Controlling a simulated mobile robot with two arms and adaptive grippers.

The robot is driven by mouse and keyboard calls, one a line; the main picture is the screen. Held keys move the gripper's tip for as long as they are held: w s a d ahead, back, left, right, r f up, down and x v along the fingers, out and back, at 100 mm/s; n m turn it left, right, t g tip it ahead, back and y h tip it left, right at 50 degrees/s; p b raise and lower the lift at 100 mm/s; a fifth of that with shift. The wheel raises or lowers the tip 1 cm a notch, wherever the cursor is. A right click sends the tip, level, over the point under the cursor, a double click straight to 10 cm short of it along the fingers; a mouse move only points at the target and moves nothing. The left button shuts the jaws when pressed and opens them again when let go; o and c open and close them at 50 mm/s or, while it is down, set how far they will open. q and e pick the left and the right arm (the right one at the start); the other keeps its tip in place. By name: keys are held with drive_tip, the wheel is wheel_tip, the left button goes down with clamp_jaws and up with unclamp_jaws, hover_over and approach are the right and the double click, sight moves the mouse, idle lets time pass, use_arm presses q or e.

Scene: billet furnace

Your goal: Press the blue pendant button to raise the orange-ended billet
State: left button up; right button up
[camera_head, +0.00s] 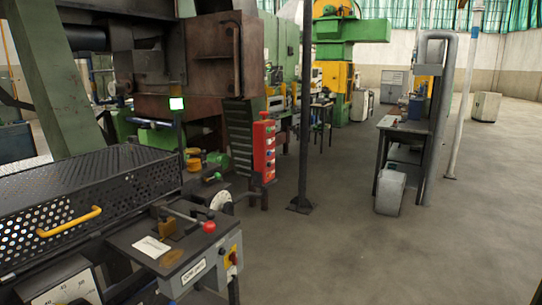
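A red upright control box (264,150) with a column of small buttons hangs beside the furnace, left of the dark post. It may be the pendant; the colours of its buttons are too small to tell, so I cannot pick out a blue one. I see no orange-ended billet. Neither of my grippers shows in the head view.
A black perforated guard (95,200) with a yellow handle (69,221) and a console (165,240) with a red knob (208,227) stand at the front left. A dark post (305,110) and a workbench (405,125) stand further back.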

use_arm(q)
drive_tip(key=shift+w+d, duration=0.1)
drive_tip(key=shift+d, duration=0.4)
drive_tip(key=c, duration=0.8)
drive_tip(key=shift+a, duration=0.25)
